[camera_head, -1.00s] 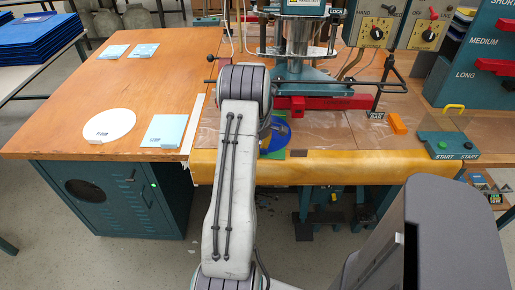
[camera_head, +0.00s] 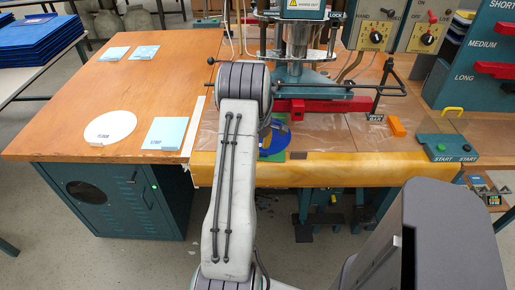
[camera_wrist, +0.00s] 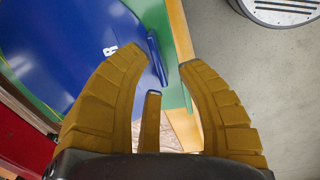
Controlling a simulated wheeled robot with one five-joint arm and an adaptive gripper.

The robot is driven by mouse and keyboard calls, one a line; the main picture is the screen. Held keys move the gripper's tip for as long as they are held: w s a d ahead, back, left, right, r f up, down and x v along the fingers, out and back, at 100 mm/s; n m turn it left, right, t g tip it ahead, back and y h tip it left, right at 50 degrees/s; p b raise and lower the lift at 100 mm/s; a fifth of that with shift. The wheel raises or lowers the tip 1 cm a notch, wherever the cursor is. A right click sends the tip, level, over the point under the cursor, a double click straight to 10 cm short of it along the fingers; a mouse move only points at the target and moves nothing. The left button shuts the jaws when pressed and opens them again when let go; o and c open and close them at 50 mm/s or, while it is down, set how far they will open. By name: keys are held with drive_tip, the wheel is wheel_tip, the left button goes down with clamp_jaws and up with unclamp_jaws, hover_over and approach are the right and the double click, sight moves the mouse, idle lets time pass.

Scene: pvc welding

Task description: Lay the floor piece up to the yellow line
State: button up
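A blue round piece (camera_head: 275,139) lies at the welding machine's front, partly behind my arm. In the wrist view this blue piece (camera_wrist: 60,45) has a white mark and a small raised blue tab (camera_wrist: 156,58) near its edge. I take it for the floor piece, but cannot be sure. My gripper (camera_wrist: 164,57) is open, with the tab between its outer fingertips; I cannot tell whether they touch it. A third finger shows below. My arm hides the gripper in the head view. I cannot make out a yellow line for certain.
The red welding bar (camera_head: 335,105) lies behind the blue piece. A white disc (camera_head: 110,127) and light blue squares (camera_head: 165,133) lie on the wooden table (camera_head: 130,80). An orange block (camera_head: 396,126) and the start-button box (camera_head: 447,148) are to the right.

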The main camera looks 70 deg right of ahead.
drive_tip(key=shift+s+a+r, duration=0.1)
drive_tip(key=shift+a+r, duration=0.15)
drive_tip(key=shift+r, duration=0.5)
drive_tip(key=s+a+r+b, duration=0.1)
drive_tip(key=s+a+r, duration=0.1)
drive_tip(key=a, duration=0.5)
drive_tip(key=shift+a+r, duration=0.35)
drive_tip(key=shift+r, duration=0.1)
idle(0.4)
